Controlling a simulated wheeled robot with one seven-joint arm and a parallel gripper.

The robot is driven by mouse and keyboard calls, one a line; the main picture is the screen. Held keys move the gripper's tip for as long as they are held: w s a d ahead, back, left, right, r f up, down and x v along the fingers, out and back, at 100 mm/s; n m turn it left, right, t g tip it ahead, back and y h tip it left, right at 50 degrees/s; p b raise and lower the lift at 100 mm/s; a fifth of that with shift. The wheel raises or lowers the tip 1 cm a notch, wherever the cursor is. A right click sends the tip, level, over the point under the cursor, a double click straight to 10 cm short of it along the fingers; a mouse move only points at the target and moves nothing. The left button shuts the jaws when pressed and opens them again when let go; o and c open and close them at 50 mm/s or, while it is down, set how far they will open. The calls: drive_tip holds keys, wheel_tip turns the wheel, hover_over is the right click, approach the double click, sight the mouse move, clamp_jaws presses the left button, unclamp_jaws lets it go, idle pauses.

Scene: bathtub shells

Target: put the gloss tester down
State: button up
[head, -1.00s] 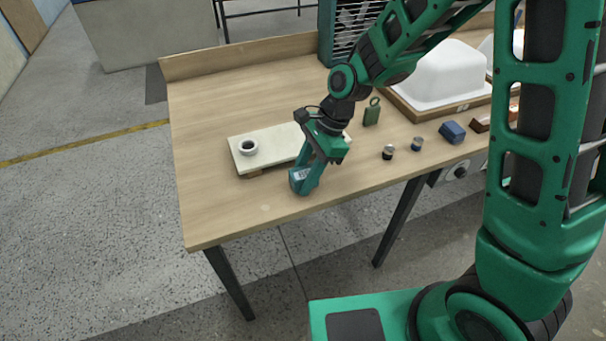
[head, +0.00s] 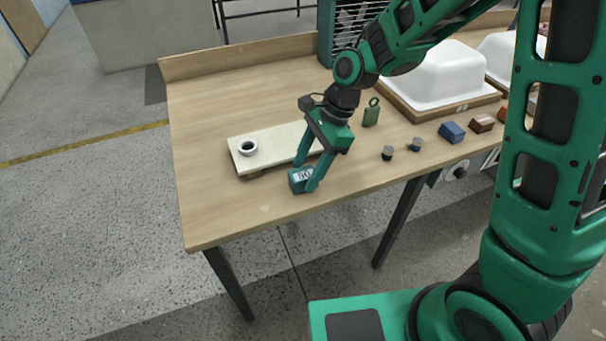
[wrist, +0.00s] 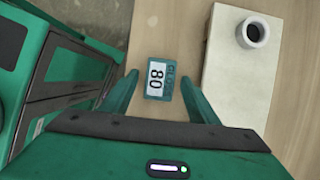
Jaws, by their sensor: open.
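The gloss tester (head: 300,180) is a small teal box with a white display reading 80. It stands on the wooden table near the front edge, in front of the pale board. In the wrist view the gloss tester (wrist: 158,81) lies between the fingertips of my gripper (wrist: 160,88), with a gap on both sides. In the head view my gripper (head: 306,176) reaches down at a tilt around it, open. The far side and underside of the tester are hidden.
A pale board (head: 280,143) bearing a small white cup (head: 247,148) lies just behind. Two small jars (head: 387,153), a green tagged block (head: 371,113), a blue block (head: 451,132) and a white tub shell (head: 440,75) stand to the right. The table's left front is clear.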

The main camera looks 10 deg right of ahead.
drive_tip(key=v, duration=0.9)
drive_tip(key=shift+r, duration=0.1)
drive_tip(key=s+d+r+n+t+h, duration=0.15)
drive_tip(key=s+d, duration=0.25)
drive_tip(key=d, duration=0.6)
drive_tip(key=s+d+r+n+h, duration=0.1)
drive_tip(key=s+d+n, duration=0.2)
drive_tip(key=d, duration=0.7)
drive_tip(key=s+d+n+h, duration=0.1)
drive_tip(key=s+d+n, duration=0.3)
drive_tip(key=s+d, duration=0.7)
drive_tip(key=s, duration=0.4)
drive_tip(key=shift+h, duration=0.35)
